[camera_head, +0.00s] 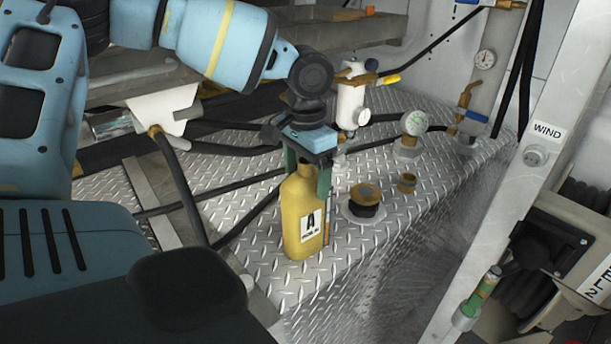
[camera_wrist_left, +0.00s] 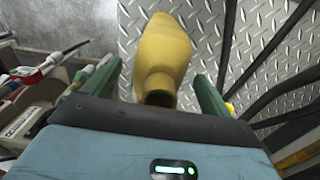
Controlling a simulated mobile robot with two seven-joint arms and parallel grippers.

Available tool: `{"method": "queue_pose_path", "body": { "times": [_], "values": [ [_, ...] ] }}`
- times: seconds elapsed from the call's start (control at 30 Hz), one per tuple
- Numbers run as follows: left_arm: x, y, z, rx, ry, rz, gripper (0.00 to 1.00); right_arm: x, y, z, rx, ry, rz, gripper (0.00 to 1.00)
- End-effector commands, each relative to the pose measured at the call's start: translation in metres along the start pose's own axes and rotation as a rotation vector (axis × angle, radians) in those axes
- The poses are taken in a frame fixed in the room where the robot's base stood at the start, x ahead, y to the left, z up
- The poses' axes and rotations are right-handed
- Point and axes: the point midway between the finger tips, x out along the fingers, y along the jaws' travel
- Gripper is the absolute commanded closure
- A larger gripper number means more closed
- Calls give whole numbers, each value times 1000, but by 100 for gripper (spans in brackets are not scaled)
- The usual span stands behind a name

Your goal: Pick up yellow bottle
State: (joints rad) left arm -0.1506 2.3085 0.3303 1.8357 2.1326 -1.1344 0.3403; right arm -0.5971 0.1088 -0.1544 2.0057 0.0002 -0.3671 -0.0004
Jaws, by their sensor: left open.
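The yellow bottle (camera_head: 302,215) stands upright on the diamond-plate metal surface in the head view, with a white label on its front. My left gripper (camera_head: 307,178) is above it, pointing down, with its green fingers on either side of the bottle's upper part. In the left wrist view the yellow bottle (camera_wrist_left: 163,55) lies between the two open fingers of my left gripper (camera_wrist_left: 158,92), its neck toward the palm. A gap shows on both sides of the neck there. My right gripper is not in view.
Black hoses (camera_head: 245,216) run to the left. The plate's edge drops off in front.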

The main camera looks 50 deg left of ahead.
Motion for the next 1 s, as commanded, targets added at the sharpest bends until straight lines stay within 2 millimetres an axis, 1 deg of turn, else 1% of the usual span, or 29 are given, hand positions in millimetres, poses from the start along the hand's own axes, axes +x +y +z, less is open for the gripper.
{"method": "queue_pose_path", "body": {
  "times": [0.1, 0.27, 0.37, 0.9, 0.93, 1.0],
  "values": [
    [4, 0, 0, 0, 0, 0, 16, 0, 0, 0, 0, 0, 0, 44],
    [4, 0, 0, 0, 1, 0, 16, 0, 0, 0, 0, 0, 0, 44],
    [4, 0, 0, 0, 1, 0, 28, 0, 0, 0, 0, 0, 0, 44],
    [3, 0, 0, 0, 1, 0, 98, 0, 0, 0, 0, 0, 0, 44],
    [3, 0, 0, 0, 1, 0, 100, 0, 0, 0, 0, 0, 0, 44],
    [2, 0, -1, 1, 4, -1, 100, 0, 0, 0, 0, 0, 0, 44]
  ]
}}
